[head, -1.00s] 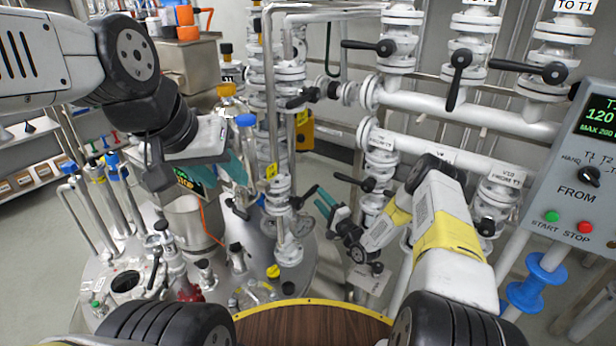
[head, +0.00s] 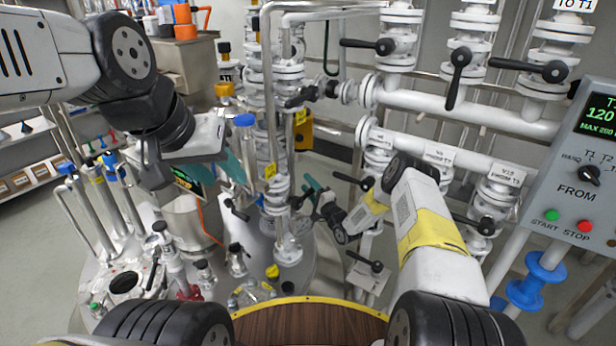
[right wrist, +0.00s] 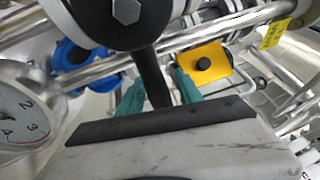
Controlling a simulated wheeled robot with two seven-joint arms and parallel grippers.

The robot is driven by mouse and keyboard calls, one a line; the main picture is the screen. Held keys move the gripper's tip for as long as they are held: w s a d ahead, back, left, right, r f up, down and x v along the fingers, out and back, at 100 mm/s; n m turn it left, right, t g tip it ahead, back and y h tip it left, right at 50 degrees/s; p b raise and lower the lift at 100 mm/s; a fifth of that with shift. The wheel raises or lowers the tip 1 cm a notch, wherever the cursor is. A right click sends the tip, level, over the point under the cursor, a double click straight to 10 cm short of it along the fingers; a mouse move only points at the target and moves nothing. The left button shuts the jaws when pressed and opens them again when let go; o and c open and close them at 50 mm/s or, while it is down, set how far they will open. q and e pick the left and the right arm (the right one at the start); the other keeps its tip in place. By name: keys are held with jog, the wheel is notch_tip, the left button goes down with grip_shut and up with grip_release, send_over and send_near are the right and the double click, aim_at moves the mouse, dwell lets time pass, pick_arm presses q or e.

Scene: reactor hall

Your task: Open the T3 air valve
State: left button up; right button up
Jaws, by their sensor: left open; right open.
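My right gripper (head: 308,192) is open at the pipework in the middle of the head view. In the right wrist view its teal fingers stand on either side of a black lever handle (right wrist: 153,75), which hangs from a valve body with a hex bolt (right wrist: 126,10). The fingers are not closed on it, and contact cannot be told. No legible label marks this valve as the T3 air valve. My left gripper (head: 236,166) is open at the left, with its teal fingers partly behind its own wrist.
Several black-levered valves, such as one at the top (head: 384,46), line the white pipes at the right. A control panel (head: 585,165) stands at far right. A yellow block (right wrist: 202,64) and a round gauge (right wrist: 22,115) are near the right gripper.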

grip_shut()
dwell(1.3)
